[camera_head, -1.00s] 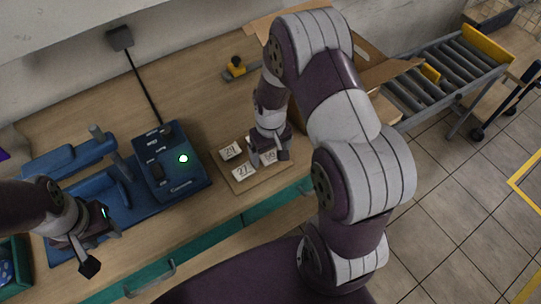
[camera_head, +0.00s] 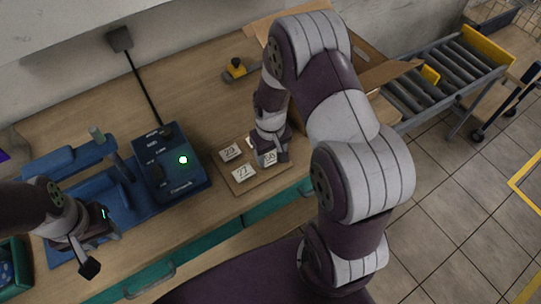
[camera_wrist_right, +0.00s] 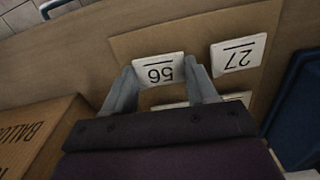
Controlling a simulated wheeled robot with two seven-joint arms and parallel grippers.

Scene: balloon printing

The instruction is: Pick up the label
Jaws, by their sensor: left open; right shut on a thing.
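A small white label marked 56 (camera_head: 270,158) is at the right of a flat brown board (camera_head: 246,186). My right gripper (camera_wrist_right: 161,80) is shut on this label, with one finger at each side of it in the wrist view. Whether the label is clear of the board, I cannot tell. A label marked 27 (camera_head: 243,173) lies on the board and also shows in the wrist view (camera_wrist_right: 238,54). Another label (camera_head: 231,151) lies behind it. A further label is mostly hidden under my right gripper in the wrist view. My left gripper (camera_head: 103,252) is open and empty at the left.
A blue machine (camera_head: 176,178) with a green light stands left of the board. An open cardboard box (camera_head: 369,72) stands behind my right arm. A roller conveyor (camera_head: 440,72) is at the right.

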